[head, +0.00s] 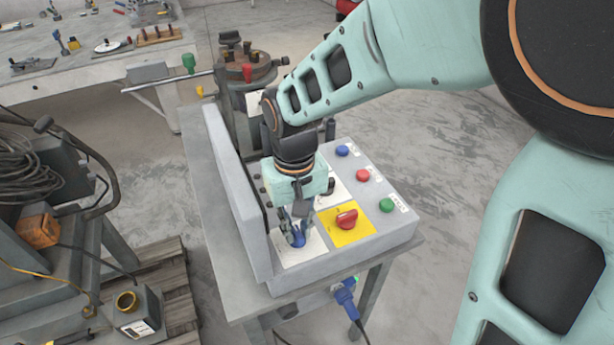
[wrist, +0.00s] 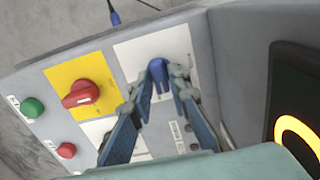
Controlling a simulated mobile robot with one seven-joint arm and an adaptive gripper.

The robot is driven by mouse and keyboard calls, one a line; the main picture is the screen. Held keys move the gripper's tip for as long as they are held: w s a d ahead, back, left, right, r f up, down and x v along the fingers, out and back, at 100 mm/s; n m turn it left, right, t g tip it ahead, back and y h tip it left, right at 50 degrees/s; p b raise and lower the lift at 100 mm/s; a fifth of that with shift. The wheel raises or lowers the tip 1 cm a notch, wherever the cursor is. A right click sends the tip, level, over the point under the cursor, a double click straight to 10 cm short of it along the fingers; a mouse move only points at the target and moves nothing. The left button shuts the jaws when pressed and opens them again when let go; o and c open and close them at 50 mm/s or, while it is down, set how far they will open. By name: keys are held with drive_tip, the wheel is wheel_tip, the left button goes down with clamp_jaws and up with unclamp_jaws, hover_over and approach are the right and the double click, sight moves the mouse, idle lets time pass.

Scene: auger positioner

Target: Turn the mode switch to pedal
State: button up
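A blue knob (wrist: 158,74) stands on a white plate (wrist: 125,52) of the grey control box, in the corner beside the raised side wall. I take it as the mode switch; its labels are too small to read. In the head view the blue knob (head: 297,240) is partly hidden by my gripper (head: 297,232). In the wrist view the fingertips of my gripper (wrist: 163,82) are on both sides of the blue knob. Whether they press on it or leave a small gap, I cannot tell.
A red rotary switch (head: 346,219) on a yellow plate (head: 337,236) is close beside. Blue (head: 342,151), red (head: 362,175) and green (head: 386,205) buttons line the box's right side. The raised grey wall (head: 238,200) stands close to my gripper's left. A blue plug (head: 345,291) hangs at the front.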

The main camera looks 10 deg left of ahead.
sight(297, 232)
drive_tip(key=shift+o, duration=1.1)
wheel_tip(297, 232, up, 12)
